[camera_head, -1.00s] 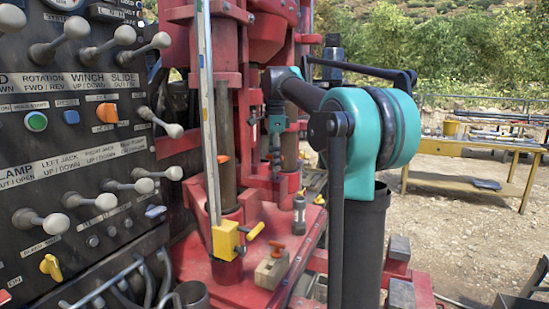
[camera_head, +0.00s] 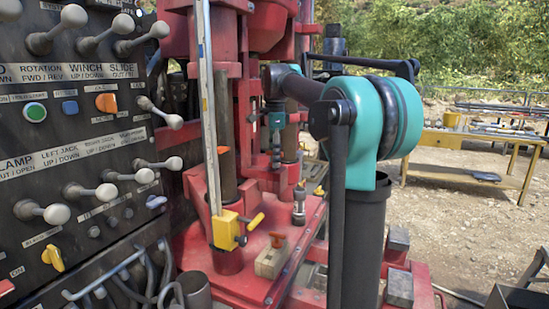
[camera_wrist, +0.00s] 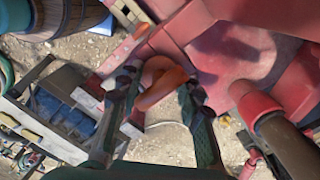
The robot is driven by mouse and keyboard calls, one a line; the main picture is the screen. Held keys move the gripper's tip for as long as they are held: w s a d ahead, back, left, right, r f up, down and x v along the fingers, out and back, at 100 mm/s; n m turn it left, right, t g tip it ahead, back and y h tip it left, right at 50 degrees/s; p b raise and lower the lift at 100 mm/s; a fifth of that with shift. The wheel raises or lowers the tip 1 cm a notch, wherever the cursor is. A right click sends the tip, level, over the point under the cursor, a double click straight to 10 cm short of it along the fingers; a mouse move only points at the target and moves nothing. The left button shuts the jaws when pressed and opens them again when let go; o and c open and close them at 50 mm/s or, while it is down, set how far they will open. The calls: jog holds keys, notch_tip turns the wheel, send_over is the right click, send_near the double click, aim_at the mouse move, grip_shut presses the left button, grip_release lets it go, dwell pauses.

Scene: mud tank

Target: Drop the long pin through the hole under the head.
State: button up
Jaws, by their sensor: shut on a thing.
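My gripper (camera_head: 276,160) hangs beside the red mast of the rig in the head view. Its two dark green fingers also show in the wrist view (camera_wrist: 158,95), closed on an orange curved handle (camera_wrist: 162,80). I take this to be the long pin's handle; its shaft cannot be made out. The head is probably the red assembly (camera_head: 270,25) high on the mast, but I cannot tell. The hole under it is not visible. A brown upright rod (camera_head: 224,130) stands left of the gripper, with a small orange piece (camera_head: 222,150) beside it.
A lever panel (camera_head: 85,130) stands close on the left. On the red deck (camera_head: 225,290) are a wooden block (camera_head: 271,263) with an orange knob, a yellow clamp (camera_head: 226,230) and a small metal cylinder (camera_head: 299,210). A yellow table (camera_head: 465,150) stands behind right, across open ground.

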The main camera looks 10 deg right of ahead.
jog(key=shift+f, duration=0.55)
dwell(0.4)
jog(key=o, duration=1.3)
jog(key=shift+o, duration=0.2)
notch_tip(320, 180, up, 12)
jog(key=shift+s, duration=0.1)
